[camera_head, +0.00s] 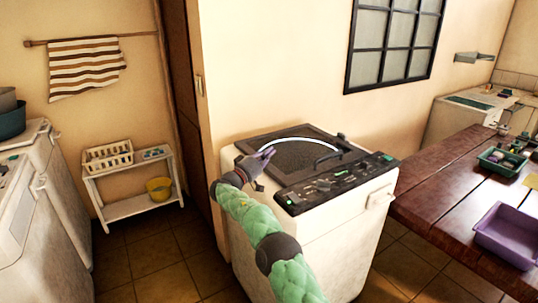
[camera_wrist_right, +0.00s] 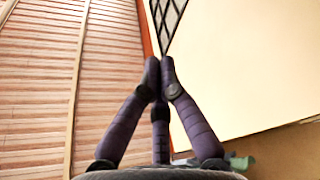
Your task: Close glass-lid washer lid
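The washer (camera_head: 330,235) is a white top-loader standing in the middle of the head view. Its dark-framed glass lid (camera_head: 300,152) looks flat or nearly flat on the top; whether it is fully down I cannot tell. A curved dark handle (camera_head: 328,157) is near the lid's front right, and a pale arc shows across the glass. My right gripper (camera_head: 266,153) is over the left part of the lid; contact cannot be told. In the right wrist view its purple fingers (camera_wrist_right: 160,66) meet at the tips with nothing visible between them. My left gripper is out of view.
A dark control panel (camera_head: 335,183) runs along the washer's front edge. A wooden table (camera_head: 440,185) with a purple tray (camera_head: 508,235) stands right. A white shelf (camera_head: 130,165) is at left, beyond open tiled floor. A barred window (camera_head: 395,45) is above the washer.

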